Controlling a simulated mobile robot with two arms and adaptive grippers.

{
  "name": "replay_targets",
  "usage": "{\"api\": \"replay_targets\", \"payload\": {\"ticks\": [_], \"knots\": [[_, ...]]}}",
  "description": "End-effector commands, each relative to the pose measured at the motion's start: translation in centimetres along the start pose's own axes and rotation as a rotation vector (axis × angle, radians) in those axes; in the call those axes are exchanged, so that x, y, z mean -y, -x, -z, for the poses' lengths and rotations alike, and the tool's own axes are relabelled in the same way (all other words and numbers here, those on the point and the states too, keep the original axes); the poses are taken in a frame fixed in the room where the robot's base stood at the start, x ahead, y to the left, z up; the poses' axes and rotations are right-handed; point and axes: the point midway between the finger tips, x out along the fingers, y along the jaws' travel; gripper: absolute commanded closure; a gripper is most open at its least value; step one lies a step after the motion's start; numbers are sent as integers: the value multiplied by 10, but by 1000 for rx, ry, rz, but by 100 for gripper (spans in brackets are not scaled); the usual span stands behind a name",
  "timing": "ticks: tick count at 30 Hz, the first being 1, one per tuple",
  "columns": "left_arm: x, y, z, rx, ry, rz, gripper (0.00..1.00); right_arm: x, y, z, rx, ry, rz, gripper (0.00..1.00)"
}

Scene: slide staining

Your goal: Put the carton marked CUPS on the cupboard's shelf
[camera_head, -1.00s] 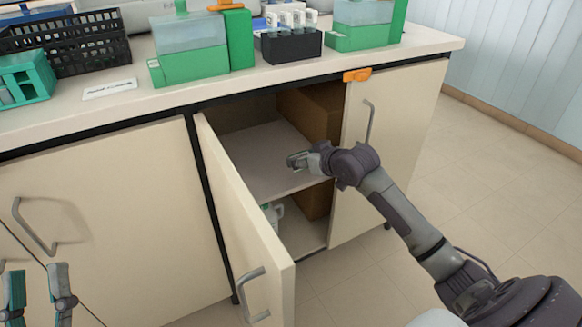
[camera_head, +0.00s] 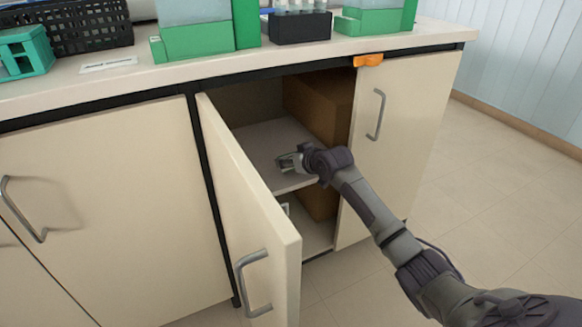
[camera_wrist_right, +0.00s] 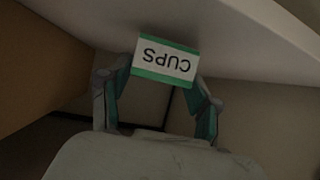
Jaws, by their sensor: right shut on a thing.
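The carton marked CUPS (camera_wrist_right: 165,62) shows in the right wrist view between my fingertips, its white label with green bands upside down in that picture. My right gripper (camera_head: 284,163) is shut on it, inside the open cupboard and over the grey shelf (camera_head: 262,143) in the head view. The carton itself is hard to make out there. The shelf also shows as a pale slab (camera_wrist_right: 250,30) across the top of the wrist view. I cannot tell whether the carton touches it. My left gripper is out of view.
The cupboard door (camera_head: 250,200) stands open to the left of my right arm. A brown inner side (camera_head: 322,112) bounds the shelf on the right. An orange piece (camera_head: 368,60) sits at the counter edge. A black rack (camera_head: 299,27) stands on the counter (camera_head: 110,78).

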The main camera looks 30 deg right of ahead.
Motion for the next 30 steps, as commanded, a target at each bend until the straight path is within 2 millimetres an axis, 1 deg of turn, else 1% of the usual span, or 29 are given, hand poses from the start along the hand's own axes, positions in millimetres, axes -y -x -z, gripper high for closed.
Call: {"api": "replay_targets", "payload": {"ticks": [1, 5, 12, 13, 17, 18, 27, 30], "knots": [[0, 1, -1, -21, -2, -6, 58, 0, -5, -9, 0, -1, 0, 66], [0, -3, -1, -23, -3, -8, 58, 0, -5, -8, -3, 0, 0, 67], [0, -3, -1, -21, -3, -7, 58, 0, -6, -10, -1, 1, 0, 67], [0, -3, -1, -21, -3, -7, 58, 0, -6, -10, -2, 1, 0, 34], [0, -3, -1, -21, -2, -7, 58, 0, -6, -10, -2, 1, 0, 13], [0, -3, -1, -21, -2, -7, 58, 0, -6, -10, -2, 1, 0, 11], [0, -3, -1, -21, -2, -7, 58, 0, -5, -9, -3, 1, 0, 11], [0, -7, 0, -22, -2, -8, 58, -1, 1, -7, -1, 1, -1, 11]]}}
